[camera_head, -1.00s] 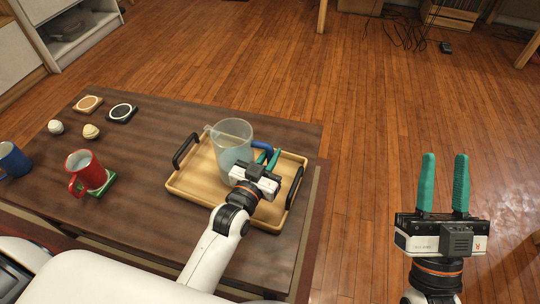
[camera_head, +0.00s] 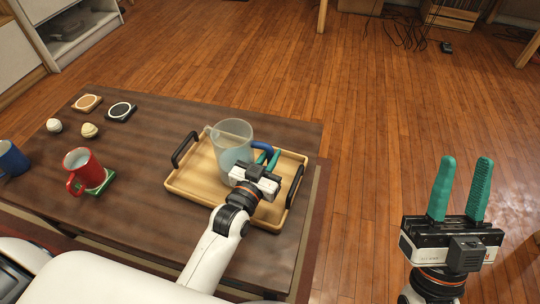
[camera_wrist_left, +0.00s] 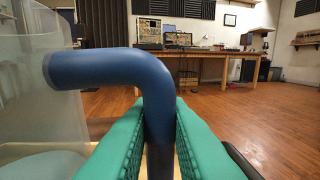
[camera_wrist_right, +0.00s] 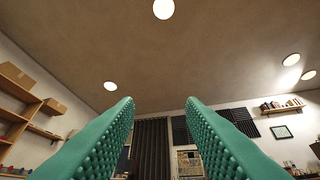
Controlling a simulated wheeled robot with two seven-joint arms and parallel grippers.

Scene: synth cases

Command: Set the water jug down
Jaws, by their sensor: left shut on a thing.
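The water jug (camera_head: 228,143) is clear with a blue handle (camera_head: 262,147) and stands upright at the wooden tray (camera_head: 195,184). I cannot tell whether its base touches the tray. My left gripper (camera_head: 267,160) is shut on the jug's handle. In the left wrist view the blue handle (camera_wrist_left: 125,68) runs down between the green fingers, and the clear jug wall (camera_wrist_left: 35,90) is at the left. My right gripper (camera_head: 460,190) is open and empty, off to the right of the table; its parted fingers also show in the right wrist view (camera_wrist_right: 160,140).
The tray has black handles and sits near the right end of the dark table (camera_head: 135,150). At the left are a red mug (camera_head: 83,171) on a green coaster, a blue mug (camera_head: 12,160), two round balls and two coasters (camera_head: 121,111). Open wooden floor lies beyond.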

